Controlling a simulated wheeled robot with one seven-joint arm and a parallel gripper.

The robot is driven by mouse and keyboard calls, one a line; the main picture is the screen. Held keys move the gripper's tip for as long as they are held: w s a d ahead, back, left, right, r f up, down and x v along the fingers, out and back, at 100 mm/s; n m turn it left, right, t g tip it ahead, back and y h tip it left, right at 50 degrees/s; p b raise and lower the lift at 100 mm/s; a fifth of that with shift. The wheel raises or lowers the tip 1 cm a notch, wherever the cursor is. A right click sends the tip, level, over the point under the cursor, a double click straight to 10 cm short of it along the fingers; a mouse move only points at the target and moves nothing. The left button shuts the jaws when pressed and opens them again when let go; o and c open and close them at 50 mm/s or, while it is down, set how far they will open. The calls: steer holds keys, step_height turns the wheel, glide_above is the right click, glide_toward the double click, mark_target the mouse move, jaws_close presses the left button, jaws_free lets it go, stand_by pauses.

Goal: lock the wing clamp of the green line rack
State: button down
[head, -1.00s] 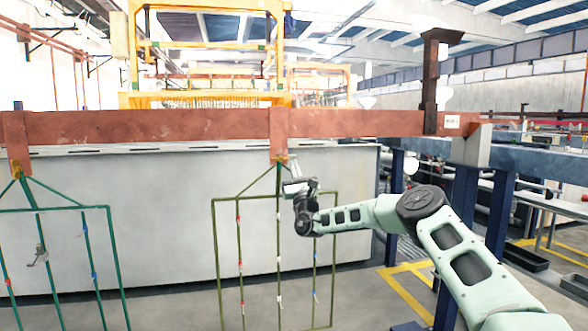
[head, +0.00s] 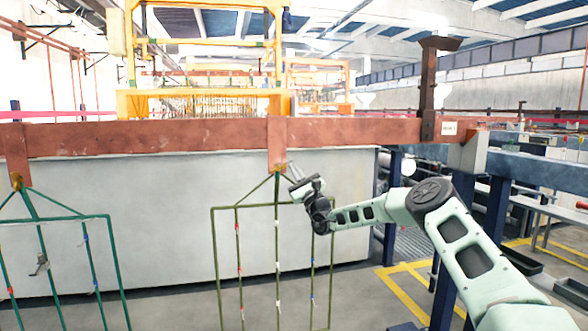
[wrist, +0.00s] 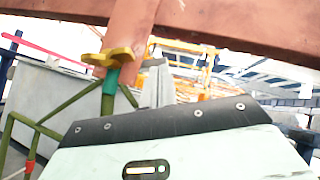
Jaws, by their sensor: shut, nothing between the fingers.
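An olive-green rack (head: 237,262) hangs from the copper-brown beam (head: 150,134) by a flat hook (head: 277,140). At the hook's foot is a small brass wing clamp (head: 278,169). In the wrist view the wing clamp (wrist: 112,57) is large at upper left, its wings spread across the hook, with a green collar (wrist: 110,82) below it. My gripper (head: 292,175) is shut and empty, just right of the clamp and apparently apart from it. In the wrist view its body fills the bottom; the fingertips are hard to make out.
A teal-green rack (head: 108,260) hangs at the left, with its own brass clamp (head: 17,181). A pale tank wall (head: 160,185) stands behind both racks. A dark post (head: 429,90) rises from the beam at the right.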

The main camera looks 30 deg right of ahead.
steer(key=n+y, duration=0.1)
steer(key=r+n+g+y+p, duration=0.1)
steer(key=n, duration=0.1)
steer(key=r+n+g+y, duration=0.1)
steer(key=n, duration=0.1)
steer(key=shift+y, duration=0.3)
steer(key=shift+a+r+n+g+y+p, duration=0.1)
steer(key=shift+r+n+g+y+p, duration=0.15)
steer(key=shift+n+g+y, duration=0.5)
steer(key=shift+r+n+g+y+p, duration=0.2)
steer(key=shift+n+g, duration=0.25)
steer(key=shift+n, duration=0.7)
steer(key=w+d+f+b+v, duration=0.1)
steer(key=b+v, duration=0.1)
steer(key=v, duration=1)
steer(key=shift+d+f, duration=0.45)
steer(key=shift+f, duration=0.1)
